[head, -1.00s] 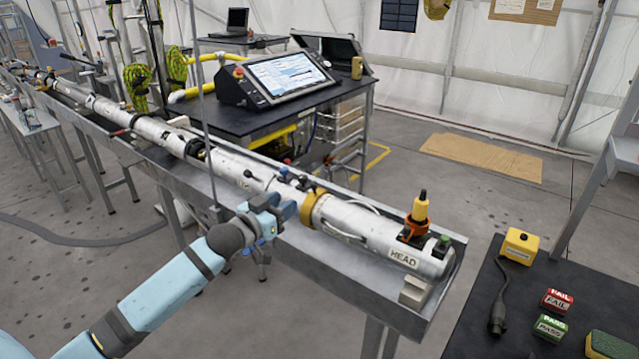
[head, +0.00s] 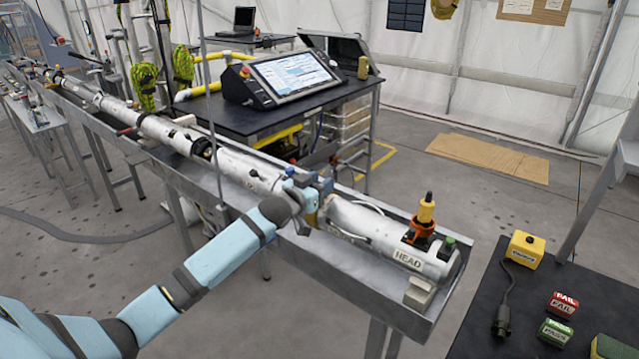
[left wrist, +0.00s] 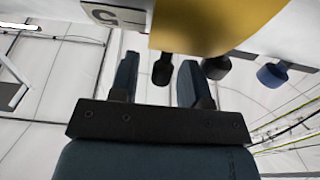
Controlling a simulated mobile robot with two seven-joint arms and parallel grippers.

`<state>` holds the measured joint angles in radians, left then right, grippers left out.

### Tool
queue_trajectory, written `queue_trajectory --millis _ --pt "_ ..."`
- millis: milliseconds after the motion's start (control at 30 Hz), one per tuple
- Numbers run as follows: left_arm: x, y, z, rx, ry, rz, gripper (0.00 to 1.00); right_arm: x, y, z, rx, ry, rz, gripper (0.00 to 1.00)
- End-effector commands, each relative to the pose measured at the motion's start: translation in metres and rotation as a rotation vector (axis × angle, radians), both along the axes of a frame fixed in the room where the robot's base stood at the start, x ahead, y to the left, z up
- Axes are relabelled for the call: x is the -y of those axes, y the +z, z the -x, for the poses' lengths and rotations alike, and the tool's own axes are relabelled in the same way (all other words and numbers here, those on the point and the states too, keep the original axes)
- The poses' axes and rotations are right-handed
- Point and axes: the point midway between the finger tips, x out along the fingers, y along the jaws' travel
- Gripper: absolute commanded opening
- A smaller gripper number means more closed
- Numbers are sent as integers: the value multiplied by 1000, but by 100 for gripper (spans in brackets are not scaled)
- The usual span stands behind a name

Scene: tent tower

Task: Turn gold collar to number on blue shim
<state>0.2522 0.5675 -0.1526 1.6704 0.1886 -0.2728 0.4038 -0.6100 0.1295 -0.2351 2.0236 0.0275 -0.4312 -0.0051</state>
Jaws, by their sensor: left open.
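The gold collar (head: 324,190) is a band around the white tube (head: 366,224), mostly hidden behind my left gripper (head: 308,192) in the head view. In the left wrist view the collar (left wrist: 215,25) fills the top centre-right, just beyond the fingertips. My left gripper (left wrist: 158,78) is open. A dark knob (left wrist: 162,68) shows between its fingers, and nothing is clamped. Another dark knob (left wrist: 215,67) lies right of the right finger. A blue-capped knob (left wrist: 272,75) is farther right. I cannot tell whether any blue part is the shim, and no number is readable. My right gripper is not in view.
The tube lies in a long metal trough (head: 330,258). An orange and yellow fitting (head: 424,222) stands at its HEAD end. A dark table (head: 478,325) at right holds a yellow box (head: 524,250) and PASS and FAIL blocks. A console (head: 290,80) stands behind.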

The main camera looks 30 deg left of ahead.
Motion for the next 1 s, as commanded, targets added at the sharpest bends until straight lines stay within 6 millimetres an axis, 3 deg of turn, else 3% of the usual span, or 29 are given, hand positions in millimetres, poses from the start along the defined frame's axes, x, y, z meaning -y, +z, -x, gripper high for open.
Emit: queue_trajectory --millis 67,200,267,433,567,667,800,1000 --pt "0 0 0 0 0 0 42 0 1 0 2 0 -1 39" --pt "0 0 0 0 0 0 10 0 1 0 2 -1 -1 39" --pt "0 0 0 0 0 0 0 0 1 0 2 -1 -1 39" --pt "0 -2 1 5 0 1 0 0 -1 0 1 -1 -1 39" --pt "1 -10 8 80 -1 13 0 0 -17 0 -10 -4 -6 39" --pt "-1 -1 21 116 0 12 0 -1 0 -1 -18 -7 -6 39" --pt "-2 -9 30 112 0 11 0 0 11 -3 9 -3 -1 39" --pt "-2 -12 32 114 0 10 0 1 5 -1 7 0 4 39"
